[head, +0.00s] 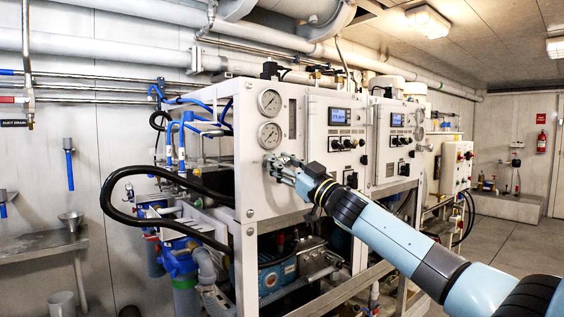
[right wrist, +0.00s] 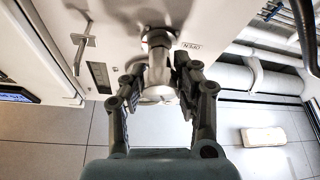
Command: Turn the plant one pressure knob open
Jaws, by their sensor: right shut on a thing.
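The plant one pressure knob (right wrist: 158,76) is a metal knob on a short stem, standing out from the white panel in the right wrist view. My right gripper (right wrist: 160,82) has its two dark fingers on either side of the knob and is shut on it. An upside-down label that seems to read OPEN (right wrist: 192,46) is on the panel beside the knob. In the head view my right gripper (head: 283,168) is at the front panel below two round gauges (head: 269,135), and it hides the knob. My left gripper is not in view.
The nearer white cabinet (head: 262,205) has a control panel with a small display (head: 339,116) right of the gripper. A black hose (head: 120,185) loops out at the left.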

